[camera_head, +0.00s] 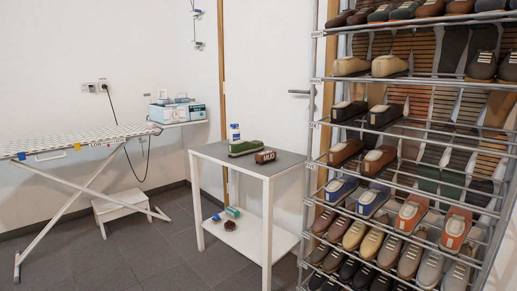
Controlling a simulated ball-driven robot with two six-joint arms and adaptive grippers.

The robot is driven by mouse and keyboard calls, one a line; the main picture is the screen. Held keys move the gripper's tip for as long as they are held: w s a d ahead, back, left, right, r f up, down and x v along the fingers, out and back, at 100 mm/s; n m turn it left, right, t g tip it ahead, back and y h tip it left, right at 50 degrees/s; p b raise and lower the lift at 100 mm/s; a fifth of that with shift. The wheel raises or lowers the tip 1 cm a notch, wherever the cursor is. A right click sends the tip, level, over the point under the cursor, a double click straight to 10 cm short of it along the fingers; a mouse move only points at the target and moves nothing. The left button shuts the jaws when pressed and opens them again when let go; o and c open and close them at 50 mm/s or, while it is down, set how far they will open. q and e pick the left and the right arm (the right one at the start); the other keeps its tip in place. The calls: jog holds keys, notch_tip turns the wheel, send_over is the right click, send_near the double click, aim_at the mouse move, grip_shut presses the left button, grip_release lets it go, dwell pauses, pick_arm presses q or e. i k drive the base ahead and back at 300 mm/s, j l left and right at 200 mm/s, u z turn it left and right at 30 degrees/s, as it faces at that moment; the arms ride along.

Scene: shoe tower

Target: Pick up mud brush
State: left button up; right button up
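A small brown brush-like object (265,156) with lighter marks on its side lies on the grey top of the white side table (210,152). It may be the mud brush, but it is too small to be sure. A green shoe-like item (243,147) lies just behind and left of it, close to it. A small white and blue bottle (234,132) stands behind the green item. Neither of my grippers is in view.
A tall metal rack (309,140) full of shoes stands right of the table. The table's lower shelf (262,238) holds a teal box (233,211) and a round brown item (230,226). An ironing board (60,140) stands at left. Dark floor (160,255) is clear between board and table.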

aim_at(268, 156)
jog(key=i+j, duration=0.2)
jog(key=i, duration=0.3)
jog(key=i+j, duration=0.25)
jog(key=i, duration=0.25)
jog(key=i+j+u, duration=0.1)
jog(key=i, duration=0.4)
jog(key=i+j, duration=0.3)
jog(key=i, duration=0.25)
